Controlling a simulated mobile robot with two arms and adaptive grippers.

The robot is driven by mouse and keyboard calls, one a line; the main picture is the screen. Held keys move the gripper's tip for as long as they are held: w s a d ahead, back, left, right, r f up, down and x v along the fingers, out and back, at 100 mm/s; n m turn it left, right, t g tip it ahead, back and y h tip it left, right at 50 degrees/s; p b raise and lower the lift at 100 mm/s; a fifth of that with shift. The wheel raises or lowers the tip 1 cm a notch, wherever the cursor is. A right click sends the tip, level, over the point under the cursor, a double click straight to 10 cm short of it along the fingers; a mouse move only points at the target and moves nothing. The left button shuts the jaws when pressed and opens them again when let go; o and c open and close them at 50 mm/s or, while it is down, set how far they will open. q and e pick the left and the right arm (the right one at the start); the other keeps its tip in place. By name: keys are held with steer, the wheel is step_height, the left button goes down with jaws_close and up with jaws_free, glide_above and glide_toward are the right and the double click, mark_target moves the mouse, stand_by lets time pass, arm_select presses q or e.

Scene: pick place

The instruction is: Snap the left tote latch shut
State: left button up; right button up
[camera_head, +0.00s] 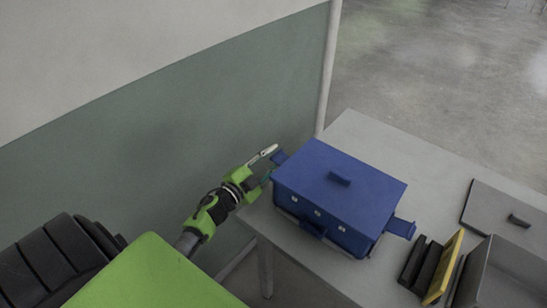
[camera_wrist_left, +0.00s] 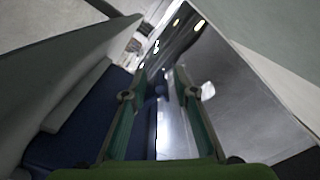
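The blue tote (camera_head: 310,216) stands on the grey table with its lid (camera_head: 345,172) on top. Its left latch (camera_head: 279,157) sticks outward from the left end. The right latch (camera_head: 402,228) also sticks outward, at the right end. My left gripper (camera_head: 269,164) is beside the tote's left end, close to the left latch; I cannot tell whether they touch. In the left wrist view its two fingers (camera_wrist_left: 157,82) are apart, with nothing clearly held between them. A blue surface (camera_wrist_left: 85,125), probably the tote, shows left of the fingers. My right gripper is not in view.
The table (camera_head: 385,150) is bare behind the tote. To the right lie black blocks (camera_head: 420,265), a yellow piece (camera_head: 443,268), an open grey box (camera_head: 505,278) and a grey lid (camera_head: 505,215). A wall (camera_head: 180,140) rises behind my left arm.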

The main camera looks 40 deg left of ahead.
mark_target(277, 159)
arm_select(q)
jaws_close()
steer(key=shift+r+m, duration=0.1)
steer(key=shift+m, duration=0.2)
steer(key=shift+d+r+m, duration=0.25)
steer(key=shift+r+m, duration=0.4)
steer(key=shift+m, duration=0.55)
steer(key=m, duration=0.2)
steer(key=d+r+m, duration=0.1)
steer(key=shift+r+m, duration=0.25)
steer(key=shift+m, duration=0.15)
steer(key=m, duration=0.1)
steer(key=d+r+m, duration=0.1)
steer(key=m, duration=0.1)
steer(key=shift+s+d+m, duration=0.15)
steer(key=shift+d+m, duration=0.1)
steer(key=shift+m, duration=0.05)
steer(key=m, duration=0.1)
steer(key=d+m, duration=0.1)
steer(key=m, duration=0.1)
steer(key=shift+d+r, duration=0.25)
steer(key=shift+s+d+m, duration=0.1)
steer(key=shift+d+m, duration=0.15)
steer(key=shift+m, duration=0.35)
steer(key=shift+f, duration=0.1)
